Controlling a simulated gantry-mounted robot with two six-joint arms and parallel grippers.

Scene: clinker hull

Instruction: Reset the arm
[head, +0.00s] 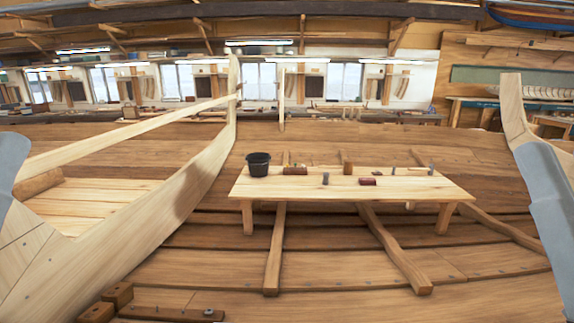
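A grey-blue link of my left arm (10,165) shows at the left edge of the head view. A longer grey-blue link of my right arm (545,200) slants down along the right edge, in front of a pale upright timber. Neither gripper shows; both lie outside the picture, so whether they are open or hold anything is hidden. Both visible arm links are well apart from the bench in the middle.
A low wooden bench (420,190) stands mid-view with a black bucket (258,164), a dark red block (368,181) and several small tools. Pale curved hull planks (170,215) rise at left. Wooden blocks (118,294) lie at front left. Planked floor in front is mostly clear.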

